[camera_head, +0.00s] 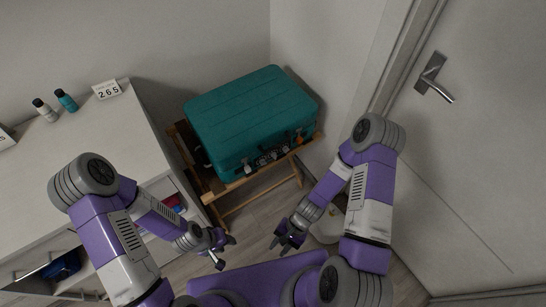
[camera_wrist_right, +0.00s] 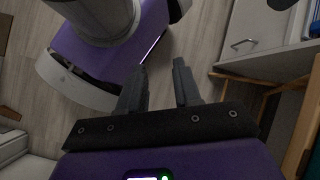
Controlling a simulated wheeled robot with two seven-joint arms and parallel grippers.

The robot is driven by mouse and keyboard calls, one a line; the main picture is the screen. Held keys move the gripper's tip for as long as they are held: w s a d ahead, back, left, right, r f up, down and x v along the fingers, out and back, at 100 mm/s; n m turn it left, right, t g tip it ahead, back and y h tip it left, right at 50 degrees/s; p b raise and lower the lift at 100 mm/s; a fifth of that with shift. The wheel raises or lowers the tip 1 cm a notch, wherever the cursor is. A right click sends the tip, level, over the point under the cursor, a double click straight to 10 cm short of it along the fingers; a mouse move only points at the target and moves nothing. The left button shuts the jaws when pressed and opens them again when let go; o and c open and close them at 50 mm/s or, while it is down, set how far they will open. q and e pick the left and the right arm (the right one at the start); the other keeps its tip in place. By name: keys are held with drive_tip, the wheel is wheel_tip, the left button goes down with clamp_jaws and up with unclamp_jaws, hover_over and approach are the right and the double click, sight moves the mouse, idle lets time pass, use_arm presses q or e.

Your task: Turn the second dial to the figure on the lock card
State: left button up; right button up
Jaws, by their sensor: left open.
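A teal suitcase (camera_head: 250,110) lies on a wooden rack. Its dark lock fittings, with small dials (camera_head: 268,158), are on its front side; the dial figures are too small to read. My left gripper (camera_head: 219,256) is open and empty, low in front of the cabinet and below the suitcase. My right gripper (camera_head: 279,244) is open and empty below the suitcase front, apart from the dials; its two spread fingers show in the right wrist view (camera_wrist_right: 160,75).
The wooden rack (camera_head: 232,185) stands between the white cabinet (camera_head: 70,165) and the wall. A white bottle (camera_head: 43,109) and a teal bottle (camera_head: 66,100) stand near the card. Another card is cut off at the left edge. A door with a handle (camera_head: 434,78) is at right.

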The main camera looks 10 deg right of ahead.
drive_tip(key=w+a+m+y, duration=0.3)
drive_tip(key=a+m+y, duration=0.2)
drive_tip(key=m, duration=0.1)
drive_tip(key=m+t+h+b, duration=0.2)
drive_tip(key=m+t+h, duration=0.3)
drive_tip(key=m+t, duration=1.55)
approach(275, 156)
drive_tip(key=b+x, duration=0.2)
drive_tip(key=x, duration=0.6)
drive_tip(key=shift+w+d+r, duration=0.1)
drive_tip(key=shift+w, duration=0.15)
clamp_jaws()
